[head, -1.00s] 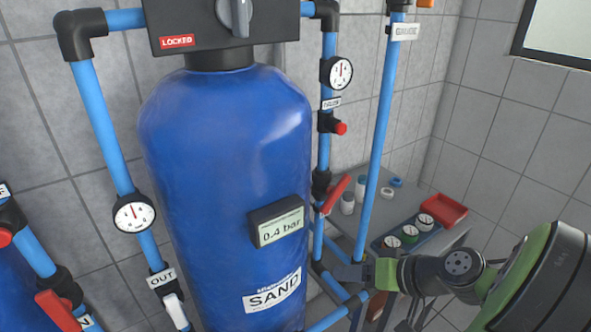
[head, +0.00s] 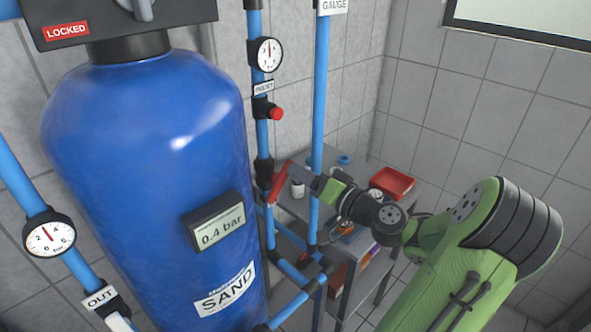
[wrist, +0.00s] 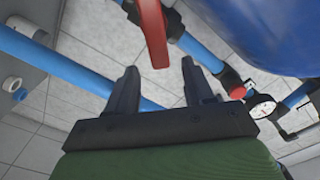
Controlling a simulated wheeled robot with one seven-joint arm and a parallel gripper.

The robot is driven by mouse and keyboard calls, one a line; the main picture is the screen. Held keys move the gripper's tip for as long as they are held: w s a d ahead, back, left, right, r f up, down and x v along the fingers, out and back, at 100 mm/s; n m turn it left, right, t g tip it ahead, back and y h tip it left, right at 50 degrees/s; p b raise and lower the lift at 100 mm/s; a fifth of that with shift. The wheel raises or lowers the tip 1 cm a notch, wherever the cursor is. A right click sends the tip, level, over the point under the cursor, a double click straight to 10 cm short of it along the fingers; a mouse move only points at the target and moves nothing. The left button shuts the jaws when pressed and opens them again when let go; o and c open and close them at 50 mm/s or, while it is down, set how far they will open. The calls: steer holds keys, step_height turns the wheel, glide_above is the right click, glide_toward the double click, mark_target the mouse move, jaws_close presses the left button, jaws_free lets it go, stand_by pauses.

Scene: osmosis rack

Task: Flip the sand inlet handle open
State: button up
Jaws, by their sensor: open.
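The red lever handle (head: 279,184) is on the blue pipe just right of the blue sand tank (head: 150,150). It slants away from the pipe, its upper end toward my gripper. My gripper (head: 298,172) is open beside the handle's upper end. In the wrist view the red handle (wrist: 152,32) hangs down from the top edge. No inlet label is readable here.
A vertical blue pipe (head: 319,110) stands close to my gripper. A grey table (head: 345,262) with a red tray (head: 392,183) is behind it. A gauge (head: 266,54) and a red knob (head: 276,114) sit above the handle.

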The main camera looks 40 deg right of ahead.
steer(key=w, duration=0.3)
steer(key=shift+c, duration=0.4)
jaws_close()
